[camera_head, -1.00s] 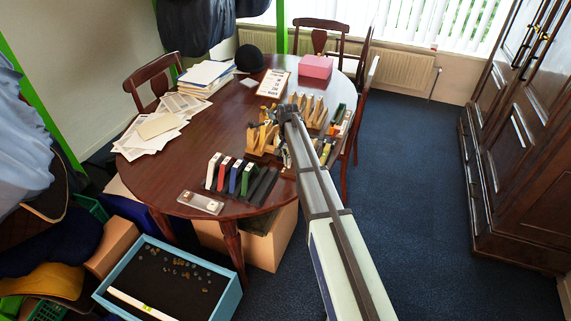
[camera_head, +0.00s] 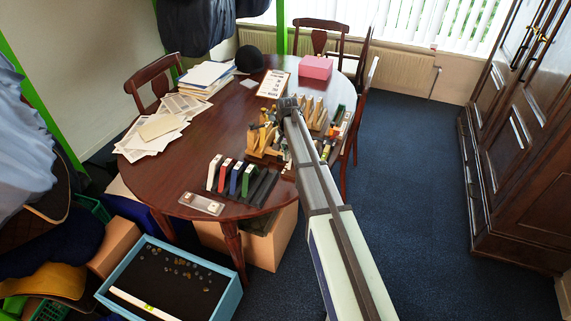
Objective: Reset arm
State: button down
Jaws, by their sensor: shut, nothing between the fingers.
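My arm reaches from the bottom of the view up over the right side of the round wooden table (camera_head: 215,133). Its elbow-like end is above the wooden racks. Only a small dark part of my gripper (camera_head: 284,148) shows at the left edge of the arm, over the racks. The arm hides most of it. It is shut, and I see nothing held in it.
Wooden racks (camera_head: 262,139) with tools stand close to the arm. Coloured upright blocks in a dark rack (camera_head: 262,188) are at the front. Papers, a sign (camera_head: 273,84) and a pink box (camera_head: 316,67) lie farther back. Open floor (camera_head: 420,190) lies to the right.

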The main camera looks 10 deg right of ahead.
notch_tip(320, 180, up, 3)
jog(key=shift+p, duration=0.55)
